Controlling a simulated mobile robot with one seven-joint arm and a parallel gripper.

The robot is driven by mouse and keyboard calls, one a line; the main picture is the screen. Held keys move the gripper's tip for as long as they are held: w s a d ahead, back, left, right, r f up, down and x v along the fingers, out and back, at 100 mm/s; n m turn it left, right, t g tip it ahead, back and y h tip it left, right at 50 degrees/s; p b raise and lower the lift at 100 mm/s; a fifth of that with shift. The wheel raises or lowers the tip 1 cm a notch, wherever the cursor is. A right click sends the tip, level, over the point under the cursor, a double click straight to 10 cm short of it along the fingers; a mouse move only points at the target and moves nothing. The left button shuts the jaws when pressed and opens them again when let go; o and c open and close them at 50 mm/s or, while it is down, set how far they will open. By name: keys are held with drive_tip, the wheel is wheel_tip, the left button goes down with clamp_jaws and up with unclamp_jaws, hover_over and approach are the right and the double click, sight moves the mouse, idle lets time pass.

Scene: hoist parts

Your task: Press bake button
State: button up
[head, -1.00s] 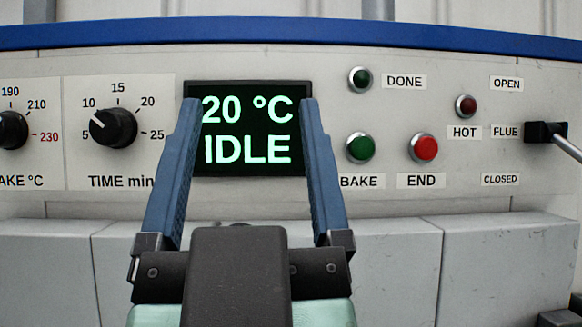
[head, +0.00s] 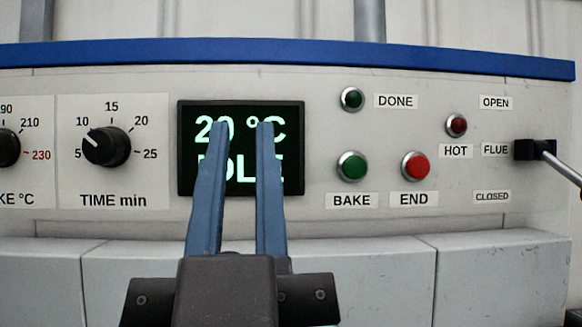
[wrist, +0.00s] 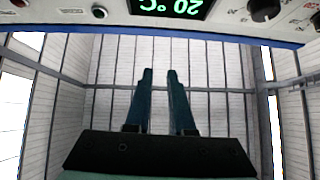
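The green BAKE button (head: 352,166) sits on the oven's control panel, right of the display, with its label below it. My gripper (head: 242,125) is in front of the display (head: 188,150), left of the button and apart from it in the picture. Its blue fingers point upward and partly cover the text, which reads 20 °C IDLE. A narrow gap remains between the fingers, with nothing in it. In the wrist view my gripper (wrist: 160,72) also shows this gap. The BAKE button cannot be made out there.
The red END button (head: 415,166) is just right of BAKE. The DONE lamp (head: 352,99) is above it and the HOT lamp (head: 456,125) further right. A flue lever (head: 535,149) sticks out at the right. The time knob (head: 106,147) is at the left.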

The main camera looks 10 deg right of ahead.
clamp_jaws()
idle(1.2)
